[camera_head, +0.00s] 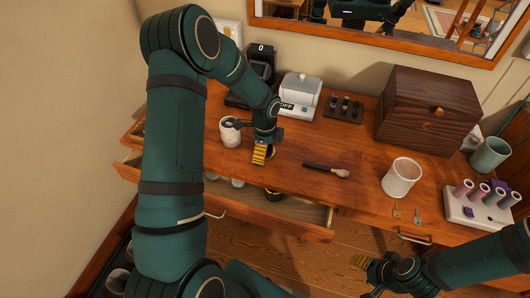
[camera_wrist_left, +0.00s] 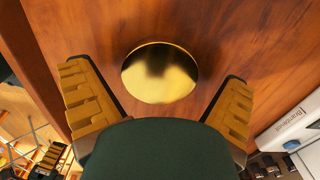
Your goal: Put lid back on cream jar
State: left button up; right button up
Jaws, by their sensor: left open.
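A round gold lid (camera_wrist_left: 160,73) lies flat on the wooden tabletop in the left wrist view, between the spread fingers of my left gripper (camera_wrist_left: 155,82). The gripper is open and does not touch the lid there. In the head view my left gripper (camera_head: 262,152) is low over the table's front part, and the lid is not clearly visible.
A brush (camera_head: 326,170), white cup (camera_head: 401,177) and keys (camera_head: 418,216) lie or stand to the right. A wooden box (camera_head: 426,115) and white device (camera_head: 300,96) stand behind. An open drawer (camera_head: 300,217) juts out below the front edge.

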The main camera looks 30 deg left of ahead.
pick_arm(q)
jog(key=c, duration=1)
jog(key=shift+r, duration=0.1)
notch_tip(320, 180, up, 10)
jog(key=p, duration=0.2)
jog(key=shift+p, duration=0.3)
